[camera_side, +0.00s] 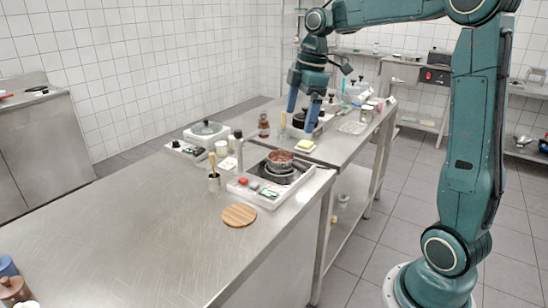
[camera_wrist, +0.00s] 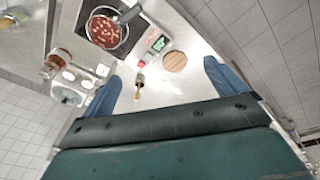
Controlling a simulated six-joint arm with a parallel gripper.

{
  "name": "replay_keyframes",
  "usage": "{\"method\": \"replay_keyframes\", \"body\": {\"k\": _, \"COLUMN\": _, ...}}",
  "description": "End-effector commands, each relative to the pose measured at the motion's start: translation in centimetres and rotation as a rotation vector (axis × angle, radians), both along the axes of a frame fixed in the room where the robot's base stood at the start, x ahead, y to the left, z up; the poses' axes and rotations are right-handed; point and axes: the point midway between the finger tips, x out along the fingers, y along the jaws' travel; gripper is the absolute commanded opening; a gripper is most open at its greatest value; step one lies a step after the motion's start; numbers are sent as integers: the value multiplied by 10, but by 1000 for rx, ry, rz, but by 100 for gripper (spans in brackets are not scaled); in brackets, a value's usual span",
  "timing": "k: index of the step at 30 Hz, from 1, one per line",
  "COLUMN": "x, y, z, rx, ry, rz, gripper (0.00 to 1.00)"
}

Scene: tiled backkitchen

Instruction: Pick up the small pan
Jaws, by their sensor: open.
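The small pan (camera_side: 281,158) sits on a dark burner on a white tray-like unit, with reddish food in it. In the wrist view the pan (camera_wrist: 101,38) is near the top left, its dark handle (camera_wrist: 131,12) pointing to the upper right. My gripper (camera_side: 303,107) is open, fingers pointing down, above the far part of the counter and behind the pan in the side view. In the wrist view its two blue fingers stand wide apart (camera_wrist: 164,84) with nothing held between them. The pan lies beyond the fingertips, apart from them.
A round wooden board (camera_side: 239,215) lies in front of the burner unit (camera_side: 272,200). The counter's near left is largely clear.

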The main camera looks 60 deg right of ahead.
Motion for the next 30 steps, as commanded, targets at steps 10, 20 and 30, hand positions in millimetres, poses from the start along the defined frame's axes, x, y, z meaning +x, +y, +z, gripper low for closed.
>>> {"method": "replay_keyframes", "body": {"k": 10, "x": 30, "y": -73, "z": -34, "rx": 16, "ry": 53, "rz": 250, "gripper": 97}}
{"method": "replay_keyframes", "body": {"k": 20, "x": 34, "y": -90, "z": -43, "rx": 21, "ry": 59, "rz": 312, "gripper": 97}}
{"method": "replay_keyframes", "body": {"k": 30, "x": 35, "y": -86, "z": -60, "rx": 25, "ry": 61, "rz": 311, "gripper": 97}}
